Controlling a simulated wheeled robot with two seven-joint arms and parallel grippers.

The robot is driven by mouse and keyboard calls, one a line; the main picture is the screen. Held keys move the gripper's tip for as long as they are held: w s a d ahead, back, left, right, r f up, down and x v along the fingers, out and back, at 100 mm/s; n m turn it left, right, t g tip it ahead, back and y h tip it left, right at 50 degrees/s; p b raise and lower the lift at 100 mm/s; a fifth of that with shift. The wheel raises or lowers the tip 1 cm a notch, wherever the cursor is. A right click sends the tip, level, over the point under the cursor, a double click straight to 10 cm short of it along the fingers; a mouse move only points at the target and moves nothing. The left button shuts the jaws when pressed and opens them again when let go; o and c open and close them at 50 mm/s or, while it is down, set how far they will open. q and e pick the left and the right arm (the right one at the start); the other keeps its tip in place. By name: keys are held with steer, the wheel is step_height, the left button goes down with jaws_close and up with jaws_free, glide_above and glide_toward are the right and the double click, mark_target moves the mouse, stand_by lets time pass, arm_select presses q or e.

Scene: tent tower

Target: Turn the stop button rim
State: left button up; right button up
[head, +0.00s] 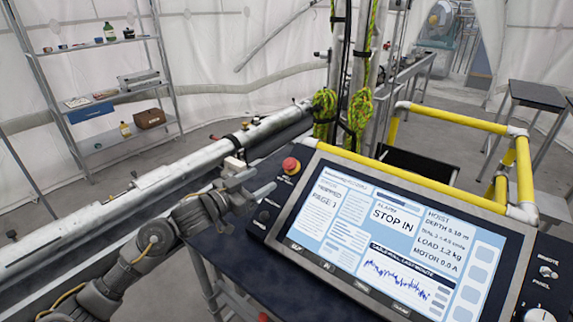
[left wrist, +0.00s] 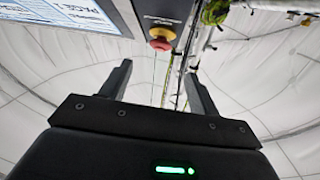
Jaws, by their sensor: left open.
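The stop button (head: 291,165) has a red cap on a yellow rim and sits at the upper left corner of the control panel, beside the screen (head: 378,232). In the left wrist view the stop button (left wrist: 162,36) appears beyond the fingertips, roughly between them. My left gripper (head: 264,180) is open and empty, just left of the button in the head view and apart from it. It also shows in the left wrist view (left wrist: 158,70), with a clear gap between its fingers. My right gripper is not in view.
A long metal tube (head: 165,178) runs behind my left arm. Green-yellow ropes (head: 360,108) hang behind the panel. A yellow rail (head: 455,118) stands behind the screen. Black knobs (head: 263,216) sit below the button. A shelf (head: 118,98) stands at the far left.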

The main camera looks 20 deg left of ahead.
mark_target(286, 165)
arm_select(q)
steer(key=p+x, duration=0.2)
steer(key=x, duration=0.6)
steer(key=shift+w+d, duration=0.1)
steer(key=shift+w, duration=0.25)
steer(key=shift+w+d+p, duration=0.3)
steer(key=shift+w+p, duration=0.05)
steer(key=shift+w, duration=0.1)
steer(key=shift+w+d, duration=0.1)
steer(key=shift+w, duration=0.05)
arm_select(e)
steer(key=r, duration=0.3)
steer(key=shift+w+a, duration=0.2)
arm_select(q)
steer(key=c, duration=1)
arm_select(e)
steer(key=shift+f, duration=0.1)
